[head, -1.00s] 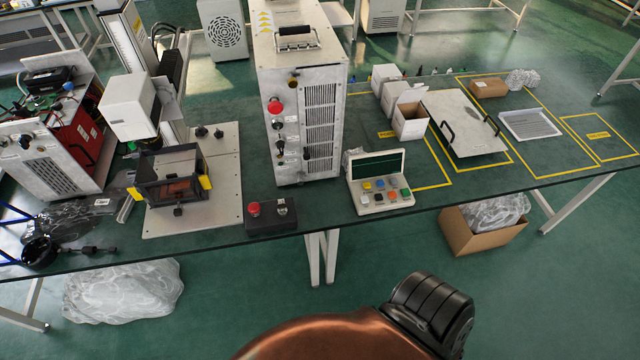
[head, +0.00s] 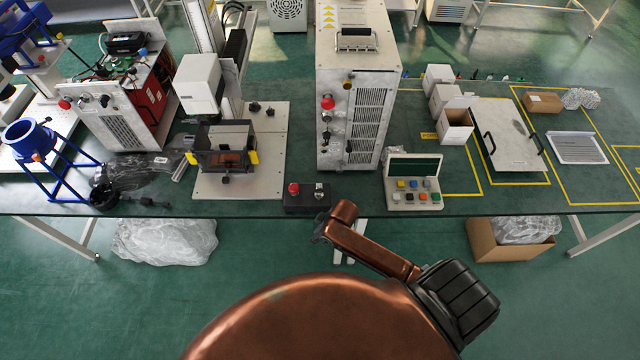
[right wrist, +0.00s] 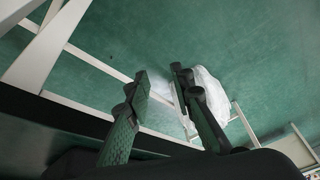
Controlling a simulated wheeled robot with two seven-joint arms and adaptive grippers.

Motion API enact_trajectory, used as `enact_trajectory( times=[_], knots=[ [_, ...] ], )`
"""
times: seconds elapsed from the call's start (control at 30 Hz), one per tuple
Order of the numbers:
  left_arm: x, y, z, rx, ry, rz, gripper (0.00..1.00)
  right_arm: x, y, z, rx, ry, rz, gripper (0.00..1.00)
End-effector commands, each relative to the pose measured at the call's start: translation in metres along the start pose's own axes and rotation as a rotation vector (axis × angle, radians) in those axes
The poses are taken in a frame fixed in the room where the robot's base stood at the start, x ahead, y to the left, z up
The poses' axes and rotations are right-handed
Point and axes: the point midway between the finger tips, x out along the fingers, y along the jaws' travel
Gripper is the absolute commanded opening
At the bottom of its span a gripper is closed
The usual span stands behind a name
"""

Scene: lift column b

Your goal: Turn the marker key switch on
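A small black control box (head: 307,198) stands at the table's front edge, with a red button (head: 293,188) and a small silver switch (head: 319,191) on top. Just behind it to the right, a tall grey cabinet (head: 352,90) carries a red knob (head: 327,102) and several small dark controls down its front; I cannot tell which control is the marker key switch. My right arm reaches up in front of the table in the head view. My right gripper (right wrist: 161,77), in the right wrist view, has its fingers apart with nothing between them. My left gripper is out of view.
A marker stand with a white head (head: 198,85) is left of the box. A button panel (head: 413,182) stands to the right. Below are a plastic bag (head: 165,241) and a cardboard box (head: 512,243) on the floor. The table's front edge and legs are near my arm.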

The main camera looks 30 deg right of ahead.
Motion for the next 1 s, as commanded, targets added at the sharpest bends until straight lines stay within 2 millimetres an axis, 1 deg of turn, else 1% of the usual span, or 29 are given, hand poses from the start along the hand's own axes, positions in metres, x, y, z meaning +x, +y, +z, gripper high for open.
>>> enact_trajectory(
  times=[0.03, 0.1, 0.27, 0.3, 0.33, 0.43, 0.5, 0.57, 0.67, 0.77, 0.87, 0.9, 1.0],
  knots=[
    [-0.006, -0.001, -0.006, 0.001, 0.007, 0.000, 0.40, -0.022, -0.007, -0.016, -0.036, 0.010, -0.008, 0.22],
    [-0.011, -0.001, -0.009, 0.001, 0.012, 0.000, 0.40, -0.047, -0.018, -0.031, -0.085, 0.012, -0.023, 0.22],
    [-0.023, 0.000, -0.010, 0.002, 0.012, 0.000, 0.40, -0.105, -0.045, -0.063, -0.239, 0.000, -0.060, 0.22],
    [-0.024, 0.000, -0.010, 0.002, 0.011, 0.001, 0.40, -0.114, -0.048, -0.068, -0.276, -0.010, -0.069, 0.22],
    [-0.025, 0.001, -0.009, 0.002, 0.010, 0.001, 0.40, -0.118, -0.050, -0.071, -0.301, -0.020, -0.073, 0.22],
    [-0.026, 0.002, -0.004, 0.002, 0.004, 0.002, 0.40, -0.128, -0.052, -0.080, -0.371, -0.048, -0.088, 0.22],
    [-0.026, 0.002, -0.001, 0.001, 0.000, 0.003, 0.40, -0.133, -0.049, -0.084, -0.412, -0.072, -0.094, 0.22],
    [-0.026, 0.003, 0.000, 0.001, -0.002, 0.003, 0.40, -0.137, -0.045, -0.089, -0.444, -0.093, -0.096, 0.22],
    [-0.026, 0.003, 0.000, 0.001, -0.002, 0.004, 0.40, -0.142, -0.033, -0.096, -0.490, -0.135, -0.098, 0.22],
    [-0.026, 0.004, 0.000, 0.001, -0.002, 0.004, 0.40, -0.151, -0.012, -0.105, -0.528, -0.186, -0.090, 0.22],
    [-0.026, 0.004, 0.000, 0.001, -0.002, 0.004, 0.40, -0.166, 0.017, -0.113, -0.550, -0.247, -0.076, 0.22],
    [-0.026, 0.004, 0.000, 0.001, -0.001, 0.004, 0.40, -0.174, 0.030, -0.117, -0.553, -0.271, -0.070, 0.22],
    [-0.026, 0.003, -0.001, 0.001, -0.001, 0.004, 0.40, -0.194, 0.058, -0.123, -0.545, -0.320, -0.057, 0.22]
  ],
)
